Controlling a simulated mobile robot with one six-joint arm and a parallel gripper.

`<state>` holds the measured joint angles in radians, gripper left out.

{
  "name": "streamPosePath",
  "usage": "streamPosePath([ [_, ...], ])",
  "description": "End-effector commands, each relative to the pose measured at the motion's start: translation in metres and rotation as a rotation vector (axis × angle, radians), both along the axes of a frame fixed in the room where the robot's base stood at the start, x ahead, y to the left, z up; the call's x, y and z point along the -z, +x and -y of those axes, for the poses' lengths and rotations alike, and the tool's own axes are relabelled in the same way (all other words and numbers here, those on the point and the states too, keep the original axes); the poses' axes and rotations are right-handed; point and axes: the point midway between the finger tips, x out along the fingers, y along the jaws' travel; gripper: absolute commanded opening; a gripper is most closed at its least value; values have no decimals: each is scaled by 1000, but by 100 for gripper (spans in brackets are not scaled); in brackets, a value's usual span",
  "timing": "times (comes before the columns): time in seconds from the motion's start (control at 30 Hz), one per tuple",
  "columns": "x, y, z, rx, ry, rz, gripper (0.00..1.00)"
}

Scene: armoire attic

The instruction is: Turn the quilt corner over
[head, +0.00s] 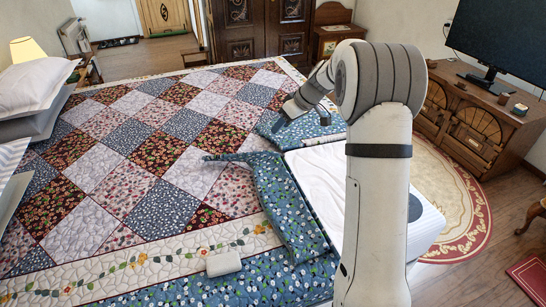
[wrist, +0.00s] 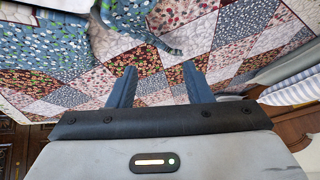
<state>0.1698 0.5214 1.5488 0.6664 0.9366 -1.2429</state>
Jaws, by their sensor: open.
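The patchwork quilt (head: 160,150) covers the bed, with red, blue and pale squares and a flower-vine border. At its right side, the corner part is turned back, showing a blue floral underside (head: 285,205). A white sheet (head: 322,185) lies bare beside this fold. Another blue floral part (head: 325,128) lies further back, near my gripper. My gripper (head: 283,120) is open above the quilt, with no cloth visible between its fingers. In the wrist view my two fingers (wrist: 160,84) are apart over the patchwork, and the blue floral fold (wrist: 45,45) is at upper left. My arm hides part of the bed's right side.
A small white block (head: 223,263) lies on the quilt's near border. Pillows (head: 35,88) are at the left. A wooden cabinet (head: 470,125) with a television (head: 505,45) stands at the right. A round rug (head: 455,205) covers the floor between.

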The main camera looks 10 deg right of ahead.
Motion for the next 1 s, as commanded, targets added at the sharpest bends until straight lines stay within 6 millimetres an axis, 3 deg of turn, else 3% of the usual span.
streamPosePath([
  [0.03,32,19,6,-24,13,19,46],
  [0.1,60,43,12,-62,31,59,46],
  [0.3,135,93,29,-152,63,174,46],
  [0.4,162,108,35,-182,71,217,46],
  [0.67,189,124,37,-212,77,266,46],
  [1.0,226,144,7,-213,75,265,46],
])
